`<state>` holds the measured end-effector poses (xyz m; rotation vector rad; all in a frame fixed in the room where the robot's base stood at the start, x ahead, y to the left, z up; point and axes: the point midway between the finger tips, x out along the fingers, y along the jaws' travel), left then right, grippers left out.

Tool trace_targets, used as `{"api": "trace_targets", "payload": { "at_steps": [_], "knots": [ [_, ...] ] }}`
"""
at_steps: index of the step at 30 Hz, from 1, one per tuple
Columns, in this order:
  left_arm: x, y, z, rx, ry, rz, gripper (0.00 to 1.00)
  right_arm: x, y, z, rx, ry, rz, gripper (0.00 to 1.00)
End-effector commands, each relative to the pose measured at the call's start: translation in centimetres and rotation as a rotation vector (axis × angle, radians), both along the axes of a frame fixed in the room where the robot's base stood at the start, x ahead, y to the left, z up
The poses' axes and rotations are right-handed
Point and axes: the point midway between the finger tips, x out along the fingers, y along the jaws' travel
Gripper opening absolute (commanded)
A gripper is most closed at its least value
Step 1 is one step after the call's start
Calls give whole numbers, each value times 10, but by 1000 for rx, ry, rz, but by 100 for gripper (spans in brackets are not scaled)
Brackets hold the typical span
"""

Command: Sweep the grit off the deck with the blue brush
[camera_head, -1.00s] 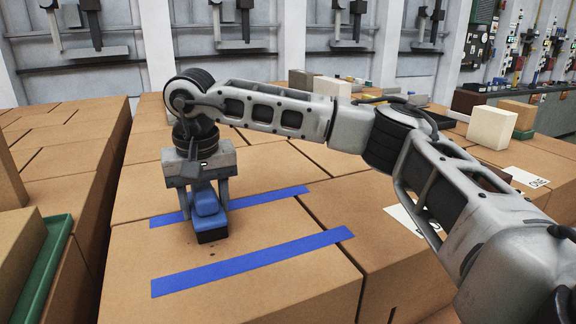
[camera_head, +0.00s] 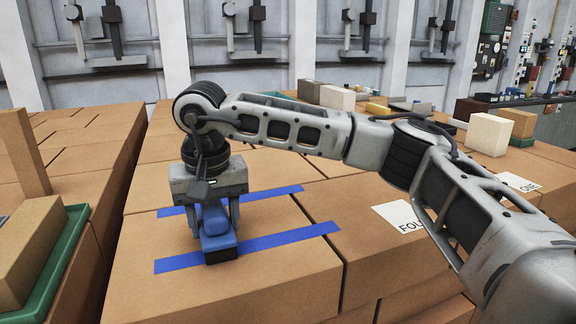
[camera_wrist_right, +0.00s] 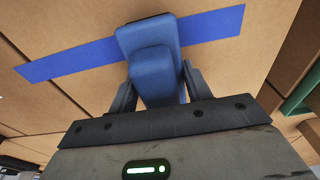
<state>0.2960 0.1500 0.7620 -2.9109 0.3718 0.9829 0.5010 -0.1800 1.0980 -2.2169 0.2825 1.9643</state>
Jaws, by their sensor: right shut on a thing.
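My right gripper (camera_head: 213,212) is shut on the blue brush (camera_head: 215,228), and its fingers also show at the brush's sides in the right wrist view (camera_wrist_right: 157,85). The brush is upright, with its dark bristle end low over the deck (camera_head: 165,240), a brown box top between two blue strips. The brush covers part of the near blue strip (camera_head: 290,240). I cannot tell whether the bristles touch the deck. I can make out no grit clearly now; the brush and arm hide part of the deck. My left gripper is not in view.
A green tray (camera_head: 70,240) with a brown block (camera_head: 30,245) stands at the left. White cards (camera_head: 398,217) lie to the right, under and beside my right arm. Blocks, including a white one (camera_head: 488,133), stand at the back right. Gaps run between the boxes.

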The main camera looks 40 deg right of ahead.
Motion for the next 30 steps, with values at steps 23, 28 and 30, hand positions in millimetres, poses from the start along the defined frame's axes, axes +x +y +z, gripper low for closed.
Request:
{"api": "trace_targets", "payload": {
  "at_steps": [23, 28, 30],
  "knots": [
    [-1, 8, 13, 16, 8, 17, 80, -3, -8, 78, 2, -5, -16, 28],
    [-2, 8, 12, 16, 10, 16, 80, -3, -9, 81, 1, -3, -17, 28],
    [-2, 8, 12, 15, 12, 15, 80, -3, -9, 81, 1, -2, -17, 28]
  ]
}}
